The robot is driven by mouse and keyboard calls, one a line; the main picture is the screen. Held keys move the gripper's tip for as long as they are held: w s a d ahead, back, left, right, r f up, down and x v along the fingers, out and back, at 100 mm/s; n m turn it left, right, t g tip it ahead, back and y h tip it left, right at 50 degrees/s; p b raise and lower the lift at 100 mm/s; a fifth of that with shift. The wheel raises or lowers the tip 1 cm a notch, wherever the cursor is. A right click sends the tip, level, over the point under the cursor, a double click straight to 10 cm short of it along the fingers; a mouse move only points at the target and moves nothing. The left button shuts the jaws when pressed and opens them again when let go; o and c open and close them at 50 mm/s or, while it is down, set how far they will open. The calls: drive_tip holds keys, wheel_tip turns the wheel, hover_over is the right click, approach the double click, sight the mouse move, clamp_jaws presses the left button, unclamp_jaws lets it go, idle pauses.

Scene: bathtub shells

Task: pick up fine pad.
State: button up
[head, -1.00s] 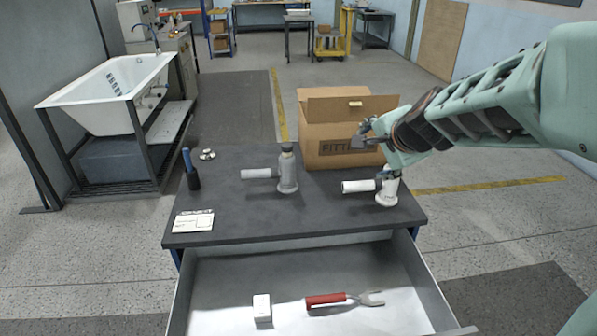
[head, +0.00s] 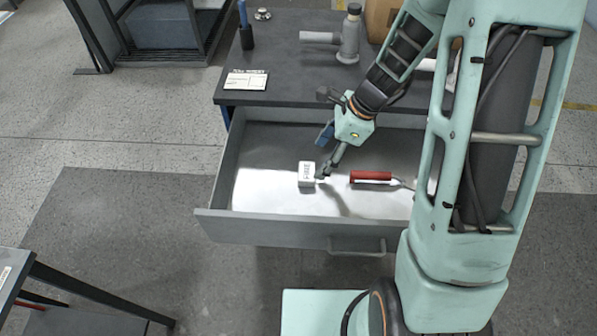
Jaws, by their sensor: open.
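The fine pad (head: 306,174) is a small white block with dark lettering on top. It lies in the open drawer (head: 268,232), left of the red-handled tool. My gripper (head: 323,172) is down in the drawer, open, close to the pad's right side. I cannot tell whether a finger touches the pad. The finger tips are small in this view and partly hidden behind one another.
A red-handled forked tool (head: 371,177) lies just right of my gripper, its end hidden by my arm. The drawer walls surround both.

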sight(307, 171)
drive_tip(key=x, duration=0.4)
drive_tip(key=shift+d+b, duration=0.1)
drive_tip(key=shift+b, duration=0.25)
drive_tip(key=x, duration=0.3)
drive_tip(key=b+x, duration=0.1)
drive_tip(key=x, duration=0.1)
drive_tip(key=shift+w+a+f, duration=0.2)
drive_tip(key=shift+w+a, duration=0.05)
drive_tip(key=shift+w, duration=0.15)
drive_tip(key=c, duration=1.2)
